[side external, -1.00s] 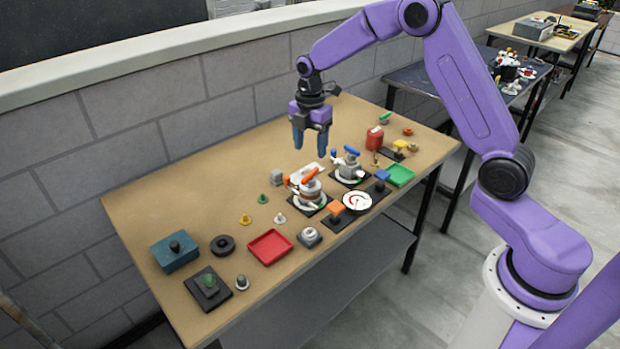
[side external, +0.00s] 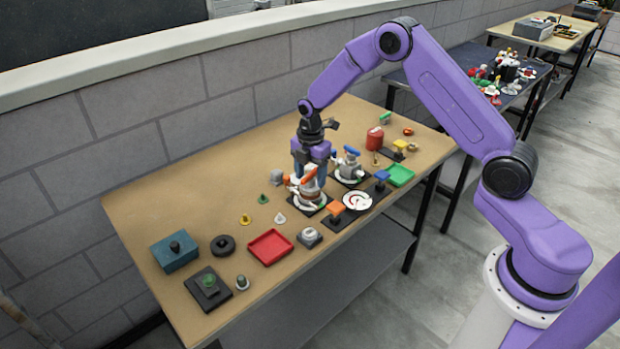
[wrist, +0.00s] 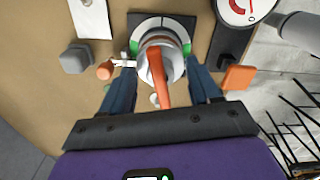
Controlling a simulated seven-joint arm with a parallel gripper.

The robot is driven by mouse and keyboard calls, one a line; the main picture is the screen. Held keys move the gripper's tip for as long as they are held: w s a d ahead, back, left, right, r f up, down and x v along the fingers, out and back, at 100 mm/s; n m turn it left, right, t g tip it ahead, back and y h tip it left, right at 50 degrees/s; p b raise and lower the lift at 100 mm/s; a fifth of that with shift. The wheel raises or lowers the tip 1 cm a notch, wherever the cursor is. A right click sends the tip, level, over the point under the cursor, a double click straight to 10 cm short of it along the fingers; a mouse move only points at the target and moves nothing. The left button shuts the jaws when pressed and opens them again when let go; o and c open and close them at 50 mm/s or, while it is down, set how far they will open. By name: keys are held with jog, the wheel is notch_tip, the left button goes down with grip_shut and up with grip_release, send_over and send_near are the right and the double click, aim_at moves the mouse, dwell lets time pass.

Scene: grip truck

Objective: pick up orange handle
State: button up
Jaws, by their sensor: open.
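The orange handle (wrist: 157,75) is a lever on top of a round grey valve body (wrist: 172,60). In the wrist view it lies between my gripper's two blue fingers, pointing toward the palm. My gripper (wrist: 164,88) is open, one finger on each side of the valve, with a gap to the handle on both sides. In the side view my gripper (side external: 312,170) is lowered over the valve, and the orange handle (side external: 308,176) shows just below and in front of the fingers. Whether a finger touches the valve body cannot be told.
A blue-handled valve (side external: 350,166) stands close on the right. A round gauge (side external: 357,201) and an orange-topped block (side external: 335,209) are nearby in front. A grey block (wrist: 76,60) lies left of the valve. A red tray (side external: 270,246) sits farther left.

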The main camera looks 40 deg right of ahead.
grip_shut()
jog(key=shift+r, duration=0.15)
